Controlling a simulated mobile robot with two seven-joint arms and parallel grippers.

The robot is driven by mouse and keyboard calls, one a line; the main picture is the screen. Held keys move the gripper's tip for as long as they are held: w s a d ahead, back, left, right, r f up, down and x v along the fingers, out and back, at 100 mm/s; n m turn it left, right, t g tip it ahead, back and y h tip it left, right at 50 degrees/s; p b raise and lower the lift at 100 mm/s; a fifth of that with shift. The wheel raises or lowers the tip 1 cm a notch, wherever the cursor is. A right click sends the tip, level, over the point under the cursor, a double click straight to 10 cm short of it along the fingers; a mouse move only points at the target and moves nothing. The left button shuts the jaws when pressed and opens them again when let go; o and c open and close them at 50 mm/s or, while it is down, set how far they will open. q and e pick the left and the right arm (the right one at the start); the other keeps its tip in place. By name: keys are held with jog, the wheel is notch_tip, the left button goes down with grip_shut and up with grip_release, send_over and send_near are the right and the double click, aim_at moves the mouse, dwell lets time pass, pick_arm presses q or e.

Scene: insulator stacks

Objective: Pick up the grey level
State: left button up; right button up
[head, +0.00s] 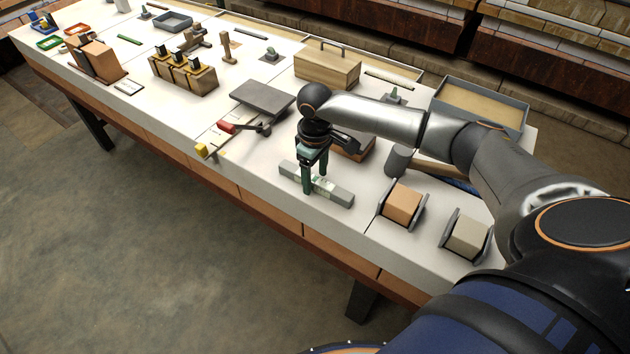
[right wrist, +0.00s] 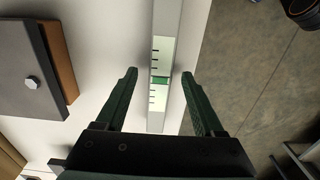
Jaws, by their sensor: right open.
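The grey level (head: 336,193) lies flat on the white table near its front edge. In the right wrist view the level (right wrist: 160,60) runs up the picture, with a green vial window and black marks. My right gripper (head: 316,186) is open above the level's middle. In the right wrist view its two green fingers (right wrist: 160,74) stand on either side of the level, with a gap on both sides. I cannot tell how far the fingertips are above the table. My left gripper is in neither view.
Two spools, one orange (head: 403,203) and one beige (head: 467,237), stand right of the level. A mallet (head: 398,160) lies behind them. A dark flat plate (head: 263,98) and a red-ended clamp (head: 228,127) lie to the left. A grey tray (head: 525,116) stands at the back right.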

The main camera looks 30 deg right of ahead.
jog(key=shift+f, duration=0.45)
grip_shut()
jog(key=shift+r, duration=0.1)
dwell(0.4)
